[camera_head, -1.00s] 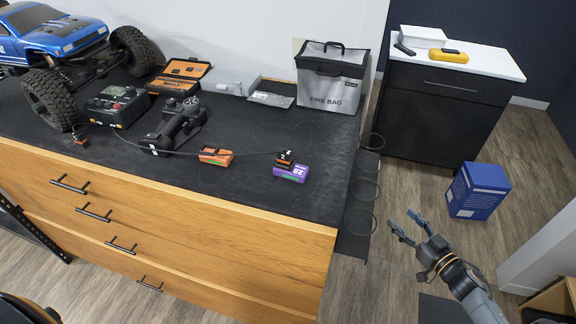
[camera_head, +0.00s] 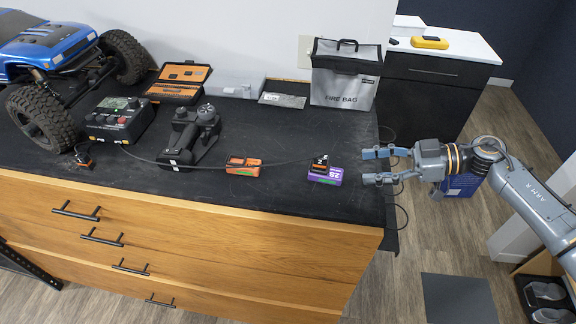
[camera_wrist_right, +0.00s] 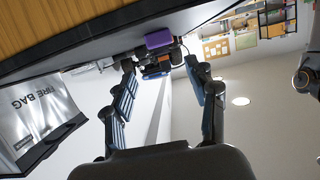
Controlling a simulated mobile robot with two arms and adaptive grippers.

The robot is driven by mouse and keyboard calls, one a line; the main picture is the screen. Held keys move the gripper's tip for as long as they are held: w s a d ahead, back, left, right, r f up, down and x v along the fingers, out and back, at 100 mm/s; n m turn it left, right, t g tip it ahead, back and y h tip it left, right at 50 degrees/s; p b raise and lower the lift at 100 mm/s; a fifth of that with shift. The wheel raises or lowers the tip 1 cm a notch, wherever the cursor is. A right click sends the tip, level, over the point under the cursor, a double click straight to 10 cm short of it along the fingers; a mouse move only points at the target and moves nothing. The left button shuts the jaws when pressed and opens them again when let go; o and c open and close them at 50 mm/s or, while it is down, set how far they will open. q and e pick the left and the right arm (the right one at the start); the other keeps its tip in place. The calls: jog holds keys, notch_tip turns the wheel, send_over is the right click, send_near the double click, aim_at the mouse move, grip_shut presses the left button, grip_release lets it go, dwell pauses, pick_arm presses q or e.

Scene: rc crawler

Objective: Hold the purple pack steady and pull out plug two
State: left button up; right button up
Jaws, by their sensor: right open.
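The purple pack (camera_head: 325,175) lies on the black bench top near its right end. A dark plug with an orange band and a "2" mark (camera_head: 319,162) sits on the pack, with a thin cable running left from it. My right gripper (camera_head: 366,166) is open and empty, just right of the pack, its fingers pointing left at it. In the right wrist view the purple pack (camera_wrist_right: 158,39) and the plug (camera_wrist_right: 155,68) show ahead between the two open fingers, apart from them. My left gripper is not in view.
An orange pack (camera_head: 243,166) lies left of the purple one. The fire bag (camera_head: 345,75) stands behind. A charger (camera_head: 119,121), a handheld controller (camera_head: 190,135), an orange tool case (camera_head: 180,80) and a blue crawler (camera_head: 45,45) fill the left. Clear bench lies before the packs.

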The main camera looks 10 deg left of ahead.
aim_at(328, 170)
jog(key=shift+a, duration=0.35)
jog(key=shift+s+a+f, duration=0.1)
jog(key=shift+a+f+b, duration=0.2)
jog(key=shift+f+b, duration=0.15)
jog(key=shift+b, duration=0.05)
jog(key=b+x, duration=0.1)
jog(key=x, duration=0.1)
jog(key=shift+a+f, duration=0.1)
jog(key=shift+a, duration=0.15)
jog(key=x, duration=0.2)
jog(key=p+x, duration=0.1)
jog(key=shift+a, duration=0.75)
jog(key=shift+a+f+p, duration=0.1)
jog(key=shift+a+p, duration=0.25)
jog(key=shift+a+f, duration=0.1)
jog(key=shift+c, duration=0.2)
jog(key=c, duration=0.7)
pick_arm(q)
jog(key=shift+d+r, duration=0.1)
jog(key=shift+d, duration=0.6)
pick_arm(e)
jog(key=shift+c, duration=0.5)
